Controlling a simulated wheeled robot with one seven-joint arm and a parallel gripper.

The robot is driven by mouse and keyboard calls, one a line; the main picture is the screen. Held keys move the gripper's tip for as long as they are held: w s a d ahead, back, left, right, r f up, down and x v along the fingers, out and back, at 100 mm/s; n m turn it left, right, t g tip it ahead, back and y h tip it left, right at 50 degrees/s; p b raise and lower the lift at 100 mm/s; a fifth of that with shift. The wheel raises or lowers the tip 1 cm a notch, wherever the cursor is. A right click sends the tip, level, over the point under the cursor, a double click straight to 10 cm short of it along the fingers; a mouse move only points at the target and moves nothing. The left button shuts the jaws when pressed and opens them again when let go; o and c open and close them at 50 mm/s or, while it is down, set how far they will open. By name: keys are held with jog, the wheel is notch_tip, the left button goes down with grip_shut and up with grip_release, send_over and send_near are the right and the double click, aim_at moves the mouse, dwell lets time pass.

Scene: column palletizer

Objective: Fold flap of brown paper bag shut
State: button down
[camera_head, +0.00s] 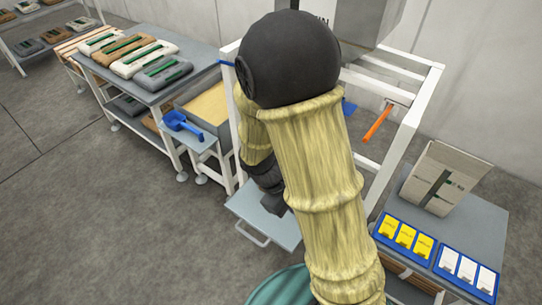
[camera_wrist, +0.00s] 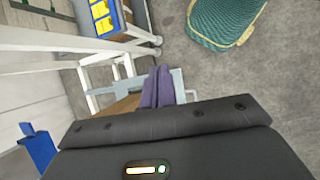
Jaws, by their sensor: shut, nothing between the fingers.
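A pale beige-grey paper bag (camera_head: 440,180) with dark print stands on the grey table at the right in the head view. A brown surface (camera_wrist: 124,106) shows beside my fingers in the wrist view, mostly behind my gripper body; I cannot tell whether it is a brown paper bag. My gripper (camera_head: 277,207) is low over the grey platform of the white frame, partly behind my arm. Its purple-grey fingers (camera_wrist: 158,84) are shut together and empty in the wrist view. My arm hides much of the frame's inside. No bag flap shows clearly.
The white frame (camera_head: 415,95) with an orange lever (camera_head: 377,124) rises around my arm. A grey platform (camera_head: 250,218) lies below. Yellow and white cards in blue trays (camera_head: 408,238) lie at the right. A blue scoop (camera_head: 182,125) and stacked sacks (camera_head: 143,58) are at the left.

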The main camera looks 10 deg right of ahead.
jog(key=w+a+f+n+t+h+b, duration=0.1)
jog(key=w+a+f+n+t+h, duration=0.1)
jog(key=w+a+n+t+h, duration=0.3)
jog(key=w+a+f+n+t+h+b, duration=0.1)
jog(key=w+a+f+n+t+h, duration=0.2)
jog(key=w+a+n+t, duration=0.4)
jog(key=a+n+t+h, duration=0.1)
jog(key=n+t, duration=0.3)
jog(key=n, duration=0.2)
jog(key=shift+w+n+h+b, duration=0.15)
jog(key=shift+n+h+b, duration=0.25)
jog(key=p+x, duration=0.3)
jog(key=x, duration=1.1)
jog(key=shift+w+a+r+y+p, duration=0.1)
jog(key=shift+w+r+y+p, duration=0.2)
jog(key=shift+p, duration=0.15)
